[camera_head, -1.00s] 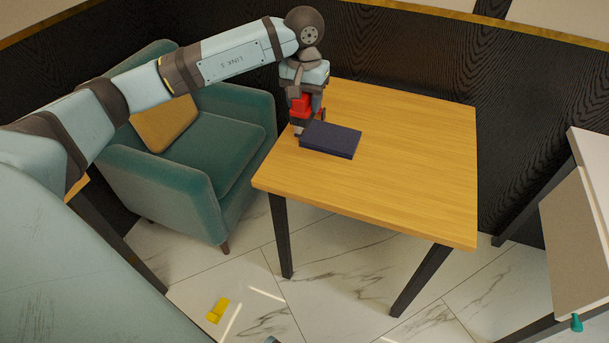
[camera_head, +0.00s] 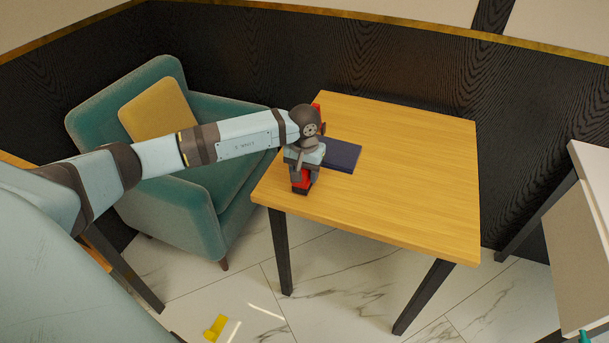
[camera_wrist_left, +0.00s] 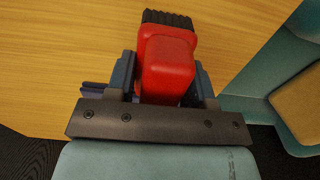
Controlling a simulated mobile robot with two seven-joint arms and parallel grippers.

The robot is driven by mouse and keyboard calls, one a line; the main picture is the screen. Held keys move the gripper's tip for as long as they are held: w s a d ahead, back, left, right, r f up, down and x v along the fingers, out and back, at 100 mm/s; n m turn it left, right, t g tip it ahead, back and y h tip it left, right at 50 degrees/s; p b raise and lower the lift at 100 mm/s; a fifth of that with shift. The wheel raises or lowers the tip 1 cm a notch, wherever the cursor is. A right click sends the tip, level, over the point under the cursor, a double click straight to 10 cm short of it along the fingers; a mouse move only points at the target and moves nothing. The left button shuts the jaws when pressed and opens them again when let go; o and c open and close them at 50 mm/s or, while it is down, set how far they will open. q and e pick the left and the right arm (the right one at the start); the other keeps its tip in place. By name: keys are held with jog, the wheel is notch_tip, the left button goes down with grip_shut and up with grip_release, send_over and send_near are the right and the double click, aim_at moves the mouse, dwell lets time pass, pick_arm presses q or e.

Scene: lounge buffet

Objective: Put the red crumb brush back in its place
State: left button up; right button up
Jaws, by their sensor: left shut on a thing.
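The red crumb brush (camera_wrist_left: 167,60) has a red body and dark bristles. My left gripper (camera_head: 301,182) is shut on it. In the head view the brush (camera_head: 304,178) is by the left edge of the wooden table (camera_head: 400,180), bristles downward. I cannot tell whether the bristles touch the wood. In the left wrist view the brush sits between the two fingers of my left gripper (camera_wrist_left: 165,82). My right gripper is not in view.
A dark blue flat box or book (camera_head: 342,155) lies just behind the gripper. Something red (camera_head: 317,107) shows behind my wrist, mostly hidden. A teal armchair (camera_head: 225,195) stands left of the table. A yellow object (camera_head: 216,327) lies on the floor. The table's right side is clear.

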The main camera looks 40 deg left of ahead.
pick_arm(q)
jog(key=shift+f, duration=0.55)
jog(key=shift+f, duration=0.2)
jog(key=o, duration=0.9)
jog(key=shift+r, duration=0.1)
